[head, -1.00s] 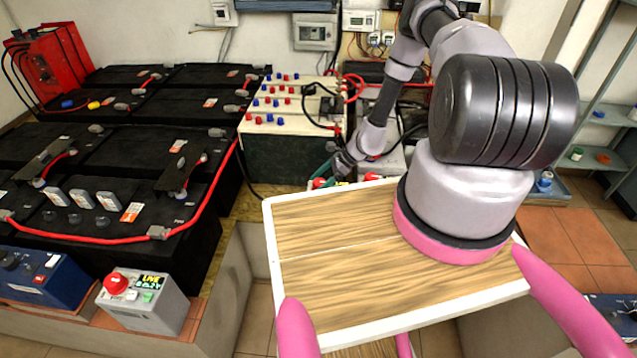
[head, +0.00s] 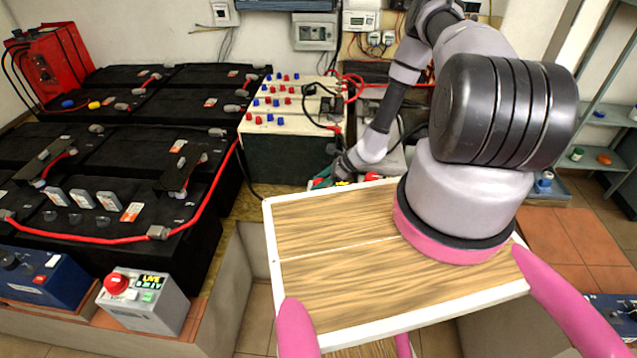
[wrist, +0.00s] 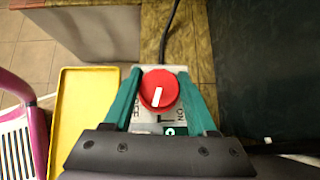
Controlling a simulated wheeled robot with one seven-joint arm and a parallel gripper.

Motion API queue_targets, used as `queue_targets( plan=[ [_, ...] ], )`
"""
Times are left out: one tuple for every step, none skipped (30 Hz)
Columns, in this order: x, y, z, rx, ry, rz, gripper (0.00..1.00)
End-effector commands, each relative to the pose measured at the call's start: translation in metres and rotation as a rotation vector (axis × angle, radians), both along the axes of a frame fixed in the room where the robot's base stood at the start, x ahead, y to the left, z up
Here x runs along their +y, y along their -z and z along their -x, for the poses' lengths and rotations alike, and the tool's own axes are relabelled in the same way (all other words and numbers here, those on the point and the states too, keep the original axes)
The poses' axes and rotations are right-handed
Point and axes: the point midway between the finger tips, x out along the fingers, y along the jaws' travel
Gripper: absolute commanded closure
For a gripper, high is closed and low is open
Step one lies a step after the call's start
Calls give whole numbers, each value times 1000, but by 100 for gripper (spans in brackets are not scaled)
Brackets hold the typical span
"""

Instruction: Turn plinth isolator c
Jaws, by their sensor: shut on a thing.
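Isolator c in the wrist view is a pale box with a round red knob (wrist: 158,90) and a white pointer line on it. The pointer is near upright in the picture, leaning slightly right. A green label with a white C and the printed word ON show below the knob. My gripper (wrist: 160,80) has its teal fingers on either side of the knob and is shut on it. In the head view my gripper (head: 323,176) is small, beyond the wooden top, and largely hides this knob.
A yellow tray (wrist: 85,115) lies left of the isolator in the wrist view. In the head view another red knob (head: 372,176) is to the right. A grey box with a red button (head: 117,284) stands front left. Black batteries (head: 110,180) with red cables fill the left.

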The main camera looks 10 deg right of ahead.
Motion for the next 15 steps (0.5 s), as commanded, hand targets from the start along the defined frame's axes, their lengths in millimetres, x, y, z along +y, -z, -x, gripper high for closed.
queue_targets(
  plan=[
    [1,0,2,4,40,1,98],
    [1,0,2,5,68,1,98],
    [1,0,2,5,105,0,98],
    [1,0,2,6,134,1,98],
    [1,0,2,5,160,2,98],
    [1,0,2,3,199,2,98],
    [1,0,2,3,228,1,98],
    [1,0,2,4,256,2,98],
    [1,0,2,2,293,3,98],
    [1,0,2,2,322,3,98],
    [1,0,2,2,350,3,98],
    [1,0,1,2,388,3,98],
    [1,0,1,2,417,2,98],
    [1,0,1,2,446,3,98],
    [1,0,1,1,484,4,98]
  ],
)
